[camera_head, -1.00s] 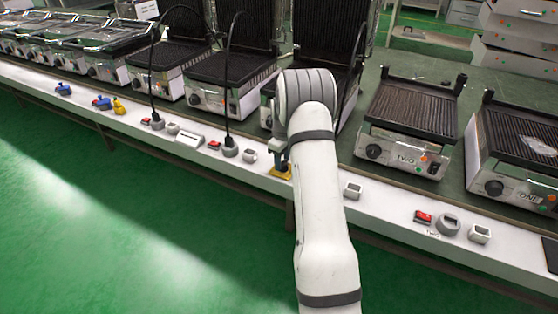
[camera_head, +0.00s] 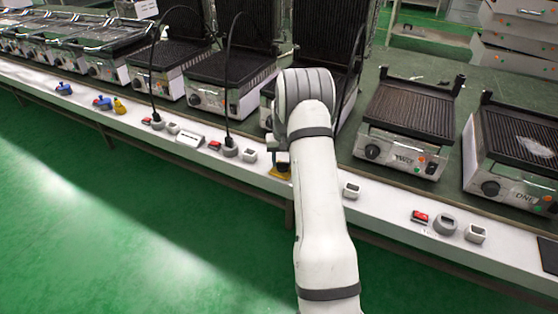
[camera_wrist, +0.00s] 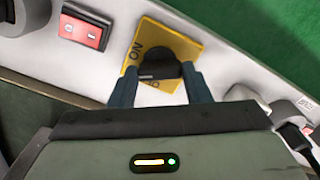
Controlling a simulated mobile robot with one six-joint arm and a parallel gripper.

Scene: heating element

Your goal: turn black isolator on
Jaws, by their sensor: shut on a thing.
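The black isolator (camera_wrist: 157,66) is a round black knob on a square yellow plate (camera_wrist: 185,43). The word ON shows at the plate's left edge in the wrist view, and other lettering below is partly covered. My gripper (camera_wrist: 160,82) is shut on the black knob, one dark finger on each side. In the head view a bit of the yellow plate (camera_head: 280,173) shows on the white ledge, and my arm hides most of the gripper and the knob.
A red rocker switch (camera_wrist: 83,31) sits beside the yellow plate. Grey sockets and a black plug (camera_wrist: 295,136) are on the other side. Contact grills (camera_head: 408,108) stand behind the ledge (camera_head: 385,210). Black cables (camera_head: 228,75) hang over it. The green floor in front is clear.

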